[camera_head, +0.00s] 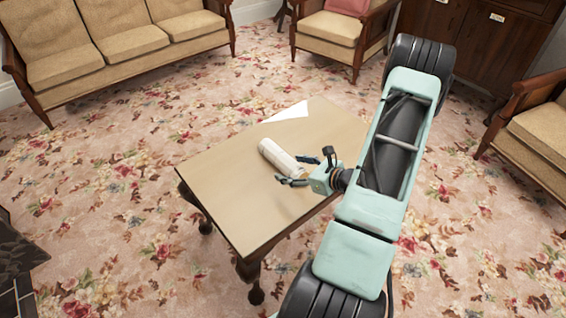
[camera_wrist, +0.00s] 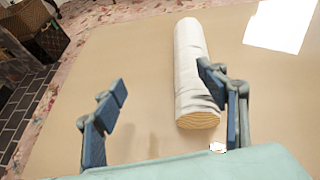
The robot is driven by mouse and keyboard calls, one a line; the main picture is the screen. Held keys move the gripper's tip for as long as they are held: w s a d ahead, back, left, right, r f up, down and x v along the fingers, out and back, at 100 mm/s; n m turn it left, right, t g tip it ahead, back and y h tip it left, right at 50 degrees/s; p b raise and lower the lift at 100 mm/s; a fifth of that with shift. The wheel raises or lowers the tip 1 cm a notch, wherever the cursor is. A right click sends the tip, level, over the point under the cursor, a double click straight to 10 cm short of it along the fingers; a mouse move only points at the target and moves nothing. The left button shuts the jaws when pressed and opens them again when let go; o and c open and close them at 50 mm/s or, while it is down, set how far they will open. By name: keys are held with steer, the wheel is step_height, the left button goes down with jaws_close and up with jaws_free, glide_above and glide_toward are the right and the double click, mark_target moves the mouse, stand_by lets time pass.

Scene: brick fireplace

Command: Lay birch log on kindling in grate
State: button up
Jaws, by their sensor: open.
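The birch log (camera_head: 282,158) is a pale, white-barked cylinder lying on the small wooden table. In the wrist view the log (camera_wrist: 190,65) shows its cut tan end towards me. My gripper (camera_head: 306,168) is open above the table at the log's near end. In the wrist view my gripper (camera_wrist: 163,82) has its right finger overlapping the log's right side and its left finger well left of the log, over bare tabletop. I cannot tell whether the right finger touches the log. I cannot make out the kindling or the grate.
The table (camera_head: 235,195) has bare room left of the log, and a white sheet (camera_head: 288,113) lies at its back edge. Dark tiles (camera_head: 18,285) lie at the lower left. A sofa (camera_head: 115,45) and armchairs (camera_head: 335,30) stand around the floral carpet.

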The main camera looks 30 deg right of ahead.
mark_target(285, 161)
steer(key=d, duration=0.1)
steer(key=d+f+m+h, duration=0.1)
steer(key=s+d+m+t, duration=0.1)
steer(key=d, duration=0.1)
steer(key=shift+f+h, duration=0.4)
steer(key=b+x, duration=0.2)
steer(key=x, duration=0.3)
steer(key=shift+w+f, duration=0.25)
steer(key=shift+w, duration=0.05)
steer(key=b+x, duration=0.1)
steer(key=x, duration=0.3)
steer(key=shift+w+f+b, duration=0.3)
steer(key=shift+f+b, duration=0.1)
steer(key=shift+f, duration=0.05)
steer(key=shift+r, duration=0.1)
steer(key=c, duration=1.7)
steer(key=shift+r, duration=0.15)
steer(key=shift+c, duration=0.2)
